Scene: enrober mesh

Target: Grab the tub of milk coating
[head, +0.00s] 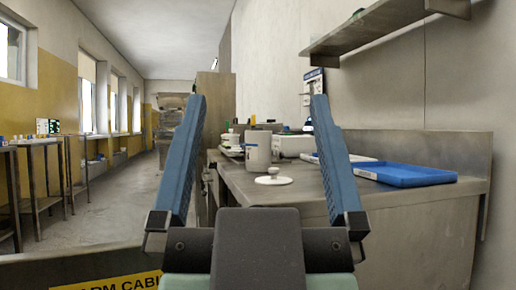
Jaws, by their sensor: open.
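A pale grey, round tub (258,152) stands upright on the steel counter and shows between my gripper's fingers. It may be the tub of milk coating, but I can read no label. My gripper (259,98) fills the lower middle of the head view, its two blue fingers spread wide and empty. The tub is farther off than the fingers, and nothing touches it. A white round lid with a knob (272,178) lies on the counter on the near side of the tub.
The steel counter (300,192) runs along the right wall. A blue tray (405,175) lies on its right part. Small white containers (228,140) and a white box (292,145) stand near the tub. A shelf (390,28) juts out above.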

